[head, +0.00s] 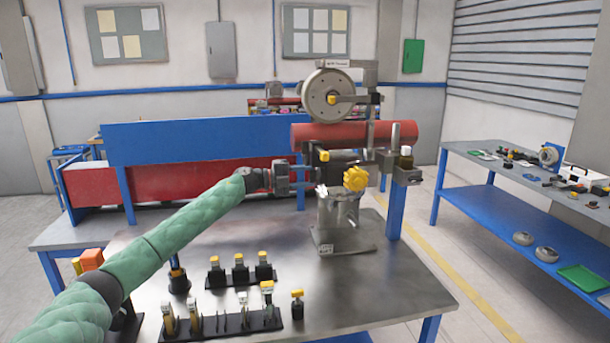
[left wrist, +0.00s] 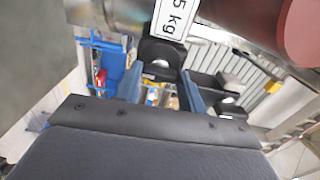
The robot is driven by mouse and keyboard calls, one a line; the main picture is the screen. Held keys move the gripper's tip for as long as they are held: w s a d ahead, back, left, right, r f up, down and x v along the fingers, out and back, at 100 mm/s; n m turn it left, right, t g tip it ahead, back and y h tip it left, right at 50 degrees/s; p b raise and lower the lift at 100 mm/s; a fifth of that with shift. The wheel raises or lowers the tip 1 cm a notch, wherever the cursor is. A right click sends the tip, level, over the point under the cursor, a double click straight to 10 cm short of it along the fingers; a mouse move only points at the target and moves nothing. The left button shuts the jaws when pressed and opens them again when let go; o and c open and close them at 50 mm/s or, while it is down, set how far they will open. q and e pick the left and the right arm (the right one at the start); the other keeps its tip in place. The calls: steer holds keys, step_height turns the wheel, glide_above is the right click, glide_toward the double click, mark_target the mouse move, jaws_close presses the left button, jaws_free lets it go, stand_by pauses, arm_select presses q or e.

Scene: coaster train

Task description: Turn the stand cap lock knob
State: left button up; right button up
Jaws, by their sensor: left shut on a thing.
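A yellow lobed knob (head: 355,179) sits at the top of a grey metal stand (head: 340,222) on the steel table. A smaller yellow-tipped part (head: 324,155) shows just left of it and higher. My left gripper (head: 316,176) reaches in from the left at the height of the stand's top, left of the lobed knob. In the left wrist view its two blue-grey fingers (left wrist: 160,88) are shut on a dark part (left wrist: 162,57) with a pale round spot. I cannot tell how this part joins the stand. My right gripper is not in view.
A red cylinder (head: 400,135) and a grey wheel (head: 327,96) stand above and behind the stand. A blue upright post (head: 395,205) is to its right. Racks of yellow-topped parts (head: 240,272) stand at the table's front left. The table's front right is clear.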

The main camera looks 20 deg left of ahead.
arm_select(q)
steer(key=shift+a+r, duration=0.1)
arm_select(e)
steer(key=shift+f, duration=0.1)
arm_select(q)
steer(key=o, duration=1)
steer(key=shift+w, duration=0.1)
steer(key=shift+a, duration=0.15)
